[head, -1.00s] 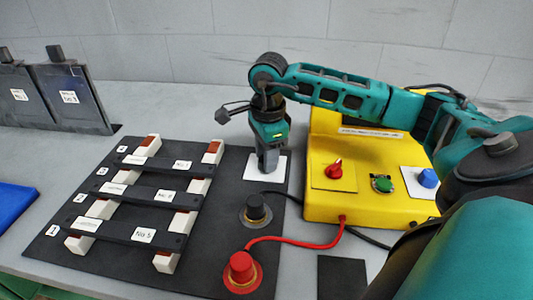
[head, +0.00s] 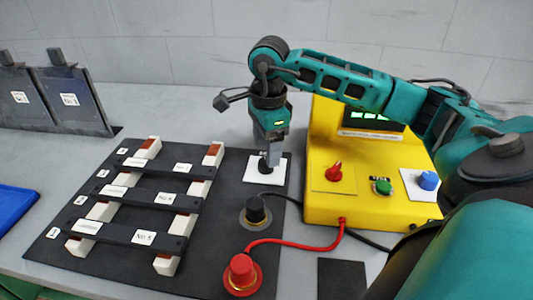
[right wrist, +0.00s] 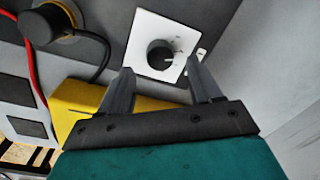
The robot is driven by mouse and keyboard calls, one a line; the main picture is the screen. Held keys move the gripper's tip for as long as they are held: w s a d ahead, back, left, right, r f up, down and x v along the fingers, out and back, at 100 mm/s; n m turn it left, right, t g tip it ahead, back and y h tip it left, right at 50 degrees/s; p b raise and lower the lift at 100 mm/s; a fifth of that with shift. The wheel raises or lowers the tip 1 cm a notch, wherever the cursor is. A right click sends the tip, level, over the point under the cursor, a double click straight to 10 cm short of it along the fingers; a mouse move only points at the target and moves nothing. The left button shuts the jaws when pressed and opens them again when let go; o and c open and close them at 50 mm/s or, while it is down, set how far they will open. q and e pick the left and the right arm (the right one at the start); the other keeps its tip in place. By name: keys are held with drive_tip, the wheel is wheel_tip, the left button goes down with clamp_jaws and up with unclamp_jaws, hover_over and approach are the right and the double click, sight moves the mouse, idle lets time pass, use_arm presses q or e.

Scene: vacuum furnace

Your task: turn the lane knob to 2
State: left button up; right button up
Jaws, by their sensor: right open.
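The lane knob (head: 265,166) is a small black round knob on a white square plate (head: 253,174), at the back right corner of the black mat. In the right wrist view the knob (right wrist: 160,54) sits on its white plate (right wrist: 148,27) with small marks around it and a pale pointer line. My right gripper (head: 270,158) points down just above the knob in the head view. In the right wrist view its two fingers (right wrist: 160,75) are apart with nothing between them, and the knob lies beyond their tips. My left gripper is not in view.
A yellow box (head: 320,160) with red, green and blue knobs stands right of the plate. A black plug (head: 256,210) and a red plug (head: 241,272) with cables sit in front. Dark bars on white blocks (head: 103,210) lie left. Dark upright plates (head: 75,95) stand at the back left.

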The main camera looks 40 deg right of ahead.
wheel_tip(320, 180, up, 10)
drive_tip(key=shift+s+f+p, duration=0.25)
drive_tip(key=shift+p, duration=0.2)
drive_tip(key=shift+a, duration=0.1)
